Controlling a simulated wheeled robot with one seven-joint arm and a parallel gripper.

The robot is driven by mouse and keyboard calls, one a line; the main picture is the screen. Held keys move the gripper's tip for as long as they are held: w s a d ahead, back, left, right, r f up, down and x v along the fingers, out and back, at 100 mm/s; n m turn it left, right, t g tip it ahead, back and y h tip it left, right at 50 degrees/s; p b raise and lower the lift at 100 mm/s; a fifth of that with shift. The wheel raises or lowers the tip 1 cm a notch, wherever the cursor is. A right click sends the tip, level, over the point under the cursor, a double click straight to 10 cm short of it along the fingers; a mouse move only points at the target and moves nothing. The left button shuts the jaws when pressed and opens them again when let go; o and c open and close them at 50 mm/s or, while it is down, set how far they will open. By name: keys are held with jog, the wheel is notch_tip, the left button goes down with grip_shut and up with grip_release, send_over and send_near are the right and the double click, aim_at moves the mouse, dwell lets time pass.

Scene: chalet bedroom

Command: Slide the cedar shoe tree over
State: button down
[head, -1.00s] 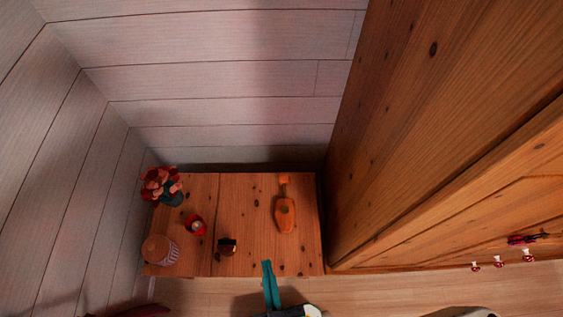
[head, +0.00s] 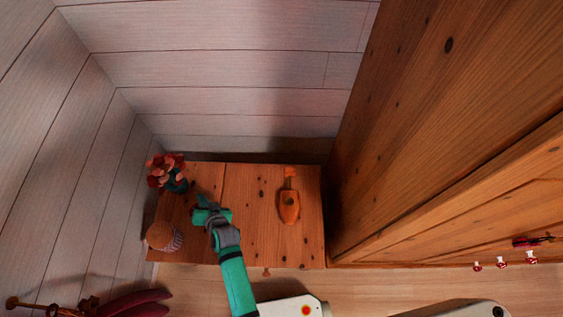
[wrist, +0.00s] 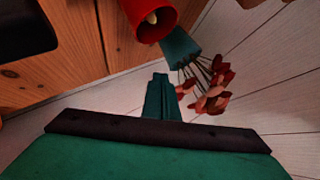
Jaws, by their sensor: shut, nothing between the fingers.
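The cedar shoe tree (head: 289,207) is an orange-brown wooden form with a narrow stem and knob pointing to the back wall. It lies on the right part of the low wooden chest top (head: 255,235). My gripper (head: 203,208) is over the left part of the chest, well left of the shoe tree and apart from it. Its fingers are shut and empty; they also show in the wrist view (wrist: 160,85). I cannot make out the shoe tree in the wrist view.
A teal vase with red flowers (head: 167,173) stands at the back left. A striped jar with a brown lid (head: 160,236) is at the front left. A red cup (wrist: 150,20) is close to my fingers. A tall wooden wardrobe (head: 430,130) bounds the right; the back wall is close.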

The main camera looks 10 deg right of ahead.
jog(key=w+d+f+n+g, duration=0.1)
jog(key=w+d+f+g, duration=0.2)
jog(key=w, duration=0.4)
jog(key=w+d+f+n+g, duration=0.15)
jog(key=w+d, duration=0.25)
jog(key=w, duration=0.4)
jog(key=w+d+r+m+g+h, duration=0.1)
jog(key=d+g+h, duration=0.1)
jog(key=d, duration=0.8)
jog(key=w+d+r+g+h, duration=0.1)
jog(key=d+r+g+h, duration=0.1)
jog(key=d, duration=0.8)
jog(key=w+d+r+m+g+h, duration=0.1)
jog(key=w+d+g, duration=0.1)
jog(key=d, duration=0.8)
jog(key=shift+t, duration=0.25)
jog(key=shift+s+a+f, duration=0.15)
jog(key=shift+s+f, duration=0.55)
jog(key=shift+f, duration=0.95)
jog(key=shift+s+a+f, duration=0.2)
jog(key=shift+s+f, duration=0.55)
jog(key=shift+f, duration=0.85)
jog(key=shift+s+a+f, duration=0.15)
jog(key=shift+s+f, duration=0.55)
jog(key=shift+f, duration=0.95)
